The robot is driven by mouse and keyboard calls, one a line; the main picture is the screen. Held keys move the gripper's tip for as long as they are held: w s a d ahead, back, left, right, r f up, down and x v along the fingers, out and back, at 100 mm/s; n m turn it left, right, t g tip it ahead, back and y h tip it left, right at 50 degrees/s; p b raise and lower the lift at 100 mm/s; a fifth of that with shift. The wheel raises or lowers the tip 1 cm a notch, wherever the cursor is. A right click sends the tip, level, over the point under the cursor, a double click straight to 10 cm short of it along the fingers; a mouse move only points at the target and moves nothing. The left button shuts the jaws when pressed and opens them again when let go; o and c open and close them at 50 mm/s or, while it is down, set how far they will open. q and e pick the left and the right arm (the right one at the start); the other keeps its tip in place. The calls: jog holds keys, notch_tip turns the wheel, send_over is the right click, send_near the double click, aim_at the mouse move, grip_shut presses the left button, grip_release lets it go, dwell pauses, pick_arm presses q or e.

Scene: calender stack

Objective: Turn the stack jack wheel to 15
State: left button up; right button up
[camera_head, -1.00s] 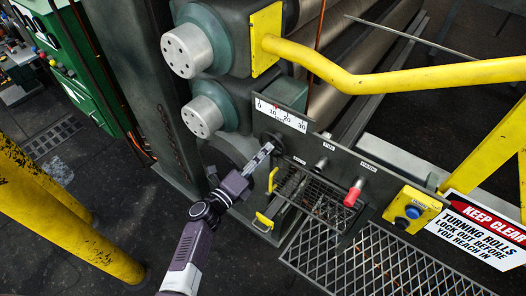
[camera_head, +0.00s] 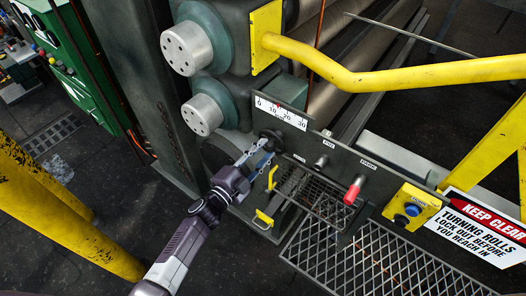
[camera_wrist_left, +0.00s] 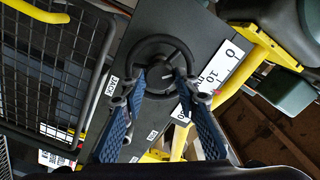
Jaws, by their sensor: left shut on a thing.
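The jack wheel (camera_wrist_left: 148,45), a black ring with a central hub, sits on the dark panel beside the JACK label in the left wrist view. It is small and partly hidden in the head view (camera_head: 272,136). My left gripper (camera_wrist_left: 161,82) is shut on the wheel, with its blue fingers on either side of the hub. It reaches the wheel from the lower left in the head view (camera_head: 267,147). The white scale (camera_head: 281,111) above the wheel is marked 0 to 30. Its red pointer (camera_wrist_left: 217,92) stands near 10; the exact reading is too small to tell.
A mesh guard (camera_head: 313,194) with yellow handles is below the wheel. A yellow rail (camera_head: 400,78) crosses the upper right. Yellow posts (camera_head: 60,215) stand at left.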

pick_arm(q)
jog(key=shift+f+n, duration=0.15)
jog(key=shift+n, duration=1.65)
jog(key=o, duration=1.1)
jog(key=shift+o, duration=0.2)
jog(key=shift+s+a, duration=0.15)
jog(key=v, duration=1.1)
jog(key=shift+s+a, duration=0.15)
jog(key=shift+s, duration=0.1)
